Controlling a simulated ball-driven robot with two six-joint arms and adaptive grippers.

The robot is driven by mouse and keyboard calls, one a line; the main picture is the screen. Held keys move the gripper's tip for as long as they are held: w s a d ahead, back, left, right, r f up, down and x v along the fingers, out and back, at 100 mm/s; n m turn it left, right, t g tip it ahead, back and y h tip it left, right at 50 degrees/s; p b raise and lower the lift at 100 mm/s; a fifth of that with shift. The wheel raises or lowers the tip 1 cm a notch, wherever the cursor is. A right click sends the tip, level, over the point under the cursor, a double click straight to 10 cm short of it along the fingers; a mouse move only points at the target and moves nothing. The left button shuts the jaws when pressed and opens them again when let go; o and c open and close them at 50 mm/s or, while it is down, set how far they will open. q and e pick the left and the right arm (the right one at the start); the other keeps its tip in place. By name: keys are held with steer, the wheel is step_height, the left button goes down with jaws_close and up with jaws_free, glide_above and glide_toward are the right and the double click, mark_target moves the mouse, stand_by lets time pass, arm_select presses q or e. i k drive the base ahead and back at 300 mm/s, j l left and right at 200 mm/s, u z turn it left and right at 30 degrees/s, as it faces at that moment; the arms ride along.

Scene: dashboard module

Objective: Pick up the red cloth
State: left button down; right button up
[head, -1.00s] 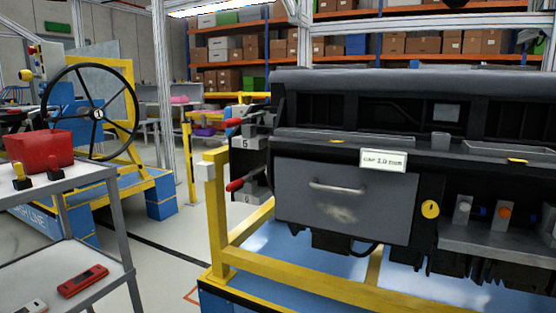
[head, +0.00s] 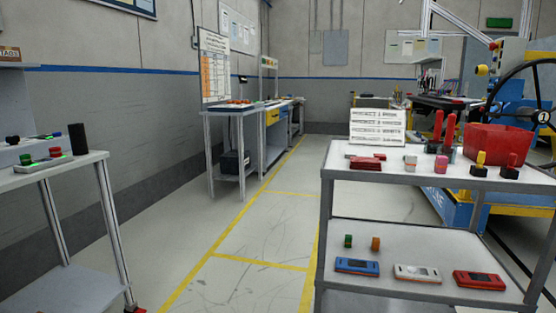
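A small flat dark-red item (head: 367,161) lies on the top shelf of the grey cart (head: 400,178), near its left end. It may be a folded red cloth, but it is too small to tell. A red open bin (head: 497,145) stands at the right end of the same shelf. No other cloth is clearly visible. Neither of my grippers is in the head view.
The cart's lower shelf holds blue, white and red handheld devices (head: 480,280). A white table (head: 50,172) with buttons stands at the left. Yellow-lined floor (head: 235,240) between them is clear. A steering wheel stand (head: 535,90) is at the right.

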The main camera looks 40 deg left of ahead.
mark_target(359, 162)
steer(key=u, duration=0.7)
steer(key=z, duration=1.85)
steer(key=u, duration=1.8)
steer(key=j, duration=0.1)
steer(key=i+u, duration=0.05)
